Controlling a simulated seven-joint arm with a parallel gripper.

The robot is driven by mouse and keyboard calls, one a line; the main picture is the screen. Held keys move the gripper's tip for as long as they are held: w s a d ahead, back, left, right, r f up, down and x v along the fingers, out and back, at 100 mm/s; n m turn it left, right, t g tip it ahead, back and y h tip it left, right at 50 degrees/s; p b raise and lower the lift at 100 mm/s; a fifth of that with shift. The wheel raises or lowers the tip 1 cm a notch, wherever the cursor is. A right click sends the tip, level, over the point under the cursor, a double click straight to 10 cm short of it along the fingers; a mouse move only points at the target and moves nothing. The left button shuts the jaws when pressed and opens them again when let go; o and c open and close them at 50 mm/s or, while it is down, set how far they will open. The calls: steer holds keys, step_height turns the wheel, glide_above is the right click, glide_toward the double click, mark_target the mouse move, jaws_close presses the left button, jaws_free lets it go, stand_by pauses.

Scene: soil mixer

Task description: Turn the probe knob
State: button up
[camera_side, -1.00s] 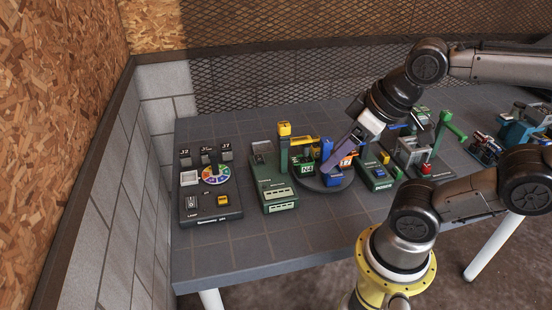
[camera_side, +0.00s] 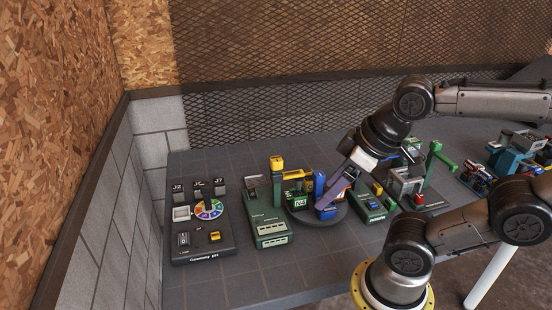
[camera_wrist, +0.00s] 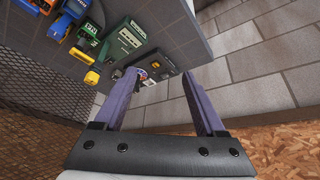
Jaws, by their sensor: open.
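I cannot tell for sure which part is the probe knob. A dark control panel (camera_side: 204,248) at the table's left carries a coloured dial (camera_side: 208,209), a small yellow part (camera_side: 215,236), a white-faced part and blocks marked with J labels. My gripper (camera_side: 325,205) points down and left over the round dark base in the side view, right of the panel. In the wrist view my gripper (camera_wrist: 160,76) has its purple fingers wide apart with nothing held between them.
A green module (camera_side: 269,228) stands between the panel and the round base (camera_side: 312,220), which bears green and blue parts. Another green module (camera_side: 372,212) and a green-armed device (camera_side: 437,158) stand to the right. A mesh wall rises behind.

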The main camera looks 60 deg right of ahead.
steer(key=w+d+r+n+g, duration=0.1)
steer(key=w+r+n, duration=0.45)
steer(key=r, duration=0.25)
steer(key=n+g, duration=0.3)
steer(key=g, duration=0.2)
glide_above(276, 159)
step_height(276, 159, down, 6)
step_height(276, 159, down, 13)
steer(key=shift+c, duration=0.3)
jaws_close()
